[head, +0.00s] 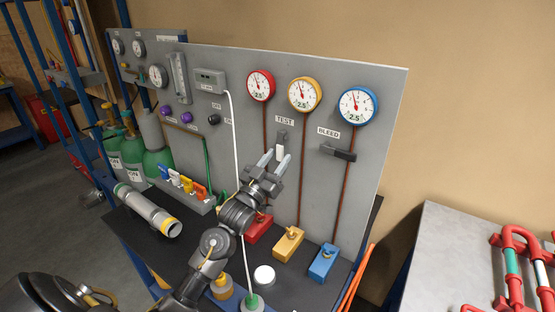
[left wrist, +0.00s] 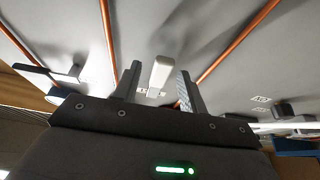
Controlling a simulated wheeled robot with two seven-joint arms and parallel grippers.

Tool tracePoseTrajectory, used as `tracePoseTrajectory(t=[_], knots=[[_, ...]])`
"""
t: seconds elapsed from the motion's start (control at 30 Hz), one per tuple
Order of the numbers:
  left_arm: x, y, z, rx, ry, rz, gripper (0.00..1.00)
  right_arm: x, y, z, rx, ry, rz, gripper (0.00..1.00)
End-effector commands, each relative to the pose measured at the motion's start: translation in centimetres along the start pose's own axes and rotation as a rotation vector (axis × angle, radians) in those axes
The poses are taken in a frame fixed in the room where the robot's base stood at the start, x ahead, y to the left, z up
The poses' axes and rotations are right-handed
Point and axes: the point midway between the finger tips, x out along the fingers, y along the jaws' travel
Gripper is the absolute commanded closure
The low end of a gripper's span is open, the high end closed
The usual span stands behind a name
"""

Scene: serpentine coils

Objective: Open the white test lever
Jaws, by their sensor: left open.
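The white test lever (head: 280,152) is a small white handle under the TEST label on the grey panel, hanging below a grey mount. My left gripper (head: 273,159) is open, its two fingers pointing up at the panel just below and in front of the lever. In the left wrist view the white lever (left wrist: 160,72) shows between the two spread fingers of the gripper (left wrist: 159,80), with nothing gripped. Whether a finger touches the lever cannot be told. My right gripper is not in view.
A dark BLEED lever (head: 338,152) sits to the right. Red, yellow and blue gauges (head: 304,94) have copper pipes running down to coloured blocks (head: 288,244). A white hose (head: 232,130) hangs left of the gripper. A grey table (head: 440,255) with red pipework stands at right.

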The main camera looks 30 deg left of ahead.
Motion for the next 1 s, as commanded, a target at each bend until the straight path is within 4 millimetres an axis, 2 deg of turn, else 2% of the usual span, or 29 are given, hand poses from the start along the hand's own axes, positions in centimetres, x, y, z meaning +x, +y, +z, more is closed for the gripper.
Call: tracePoseTrajectory(t=[0.3, 0.5, 0.67, 1.0], knots=[[-6.4, 0.0, 0.5, 0.002, -0.004, 0.000, 0.58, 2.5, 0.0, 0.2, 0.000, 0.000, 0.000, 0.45], [-9.1, 0.0, 0.3, 0.000, -0.003, 0.001, 0.58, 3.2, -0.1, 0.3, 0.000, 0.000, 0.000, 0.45], [-9.9, 0.0, 0.1, 0.000, -0.002, 0.000, 0.58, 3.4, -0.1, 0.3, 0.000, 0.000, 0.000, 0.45], [-9.9, 0.0, 0.1, 0.000, -0.002, 0.000, 0.58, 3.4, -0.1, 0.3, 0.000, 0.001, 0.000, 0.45]])
